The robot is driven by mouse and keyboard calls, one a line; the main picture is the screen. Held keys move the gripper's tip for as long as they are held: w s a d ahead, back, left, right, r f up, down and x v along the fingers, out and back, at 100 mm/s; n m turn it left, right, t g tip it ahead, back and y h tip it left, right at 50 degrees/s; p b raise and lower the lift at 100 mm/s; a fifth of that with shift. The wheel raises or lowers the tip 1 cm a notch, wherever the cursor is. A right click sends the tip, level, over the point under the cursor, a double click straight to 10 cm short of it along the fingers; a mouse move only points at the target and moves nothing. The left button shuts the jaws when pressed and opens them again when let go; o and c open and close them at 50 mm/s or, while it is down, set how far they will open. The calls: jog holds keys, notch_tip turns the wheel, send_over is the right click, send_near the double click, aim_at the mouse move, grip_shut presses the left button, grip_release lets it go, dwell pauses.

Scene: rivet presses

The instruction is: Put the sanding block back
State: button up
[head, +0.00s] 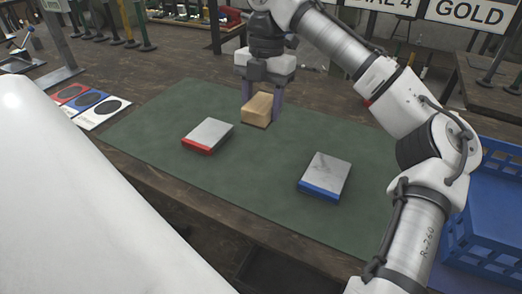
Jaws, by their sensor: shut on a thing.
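My gripper (262,98) is shut on the sanding block (258,106), a tan, wood-coloured block with a darker underside. It holds the block over the green mat (240,178), toward its far side. The block looks raised above the mat, but the exact gap is hard to tell. A grey plate with a red front edge (208,134) lies on the mat to the lower left of the block. A similar grey plate with a blue front edge (326,175) lies to the lower right. My arm comes in from the right and covers part of the mat's right side.
Cards with red, blue and white areas and dark ovals (89,102) lie at the table's left. A blue crate (490,205) stands at the right behind my arm. The mat between the plates is clear.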

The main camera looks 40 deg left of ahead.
aim_at(261, 162)
notch_tip(261, 162, down, 13)
jog(key=shift+f+b, duration=0.1)
jog(key=shift+b, duration=0.5)
jog(key=o, duration=0.9)
jog(key=shift+f, duration=0.1)
jog(key=shift+o, duration=0.2)
jog(key=r, duration=0.4)
jog(key=w+r+p, duration=0.1)
jog(key=r, duration=0.7)
jog(key=shift+w+a+r, duration=0.1)
jog(key=shift+w+a, duration=0.05)
jog(key=shift+w, duration=0.2)
